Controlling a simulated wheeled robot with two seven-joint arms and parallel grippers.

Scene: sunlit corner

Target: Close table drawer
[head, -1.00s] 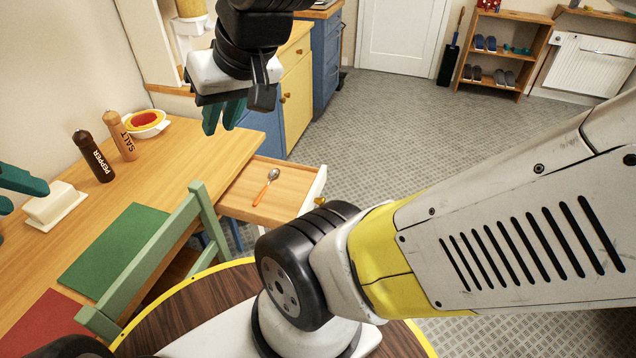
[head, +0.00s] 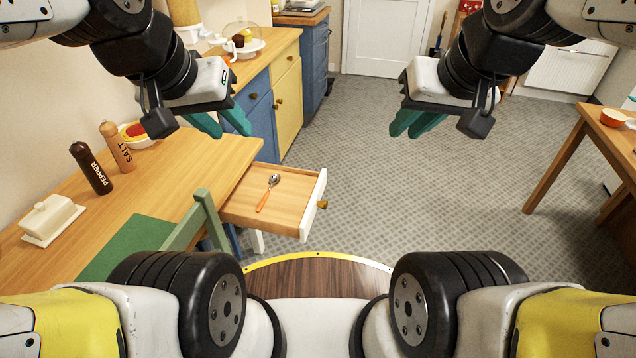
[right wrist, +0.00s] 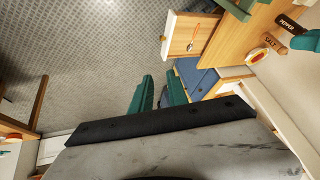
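The table drawer (head: 240,205) is pulled out from the right end of the wooden table (head: 165,195). Its white front has a brass knob (head: 322,204) facing right. An orange-handled spoon (head: 267,194) lies in it. The drawer also shows in the right wrist view (right wrist: 185,35). My left gripper (head: 220,124) is open and empty, above the table's far end, apart from the drawer. My right gripper (head: 416,122) is open and empty, over the floor to the right of the drawer. Its separated fingers (right wrist: 158,92) show in the right wrist view.
A green chair (head: 200,220) stands close by the drawer's near side. Pepper (head: 91,168) and salt (head: 117,147) mills and a butter dish (head: 50,218) are on the table. Blue and yellow cabinets (head: 288,103) stand beyond. Another table (head: 560,155) is at right; floor between is clear.

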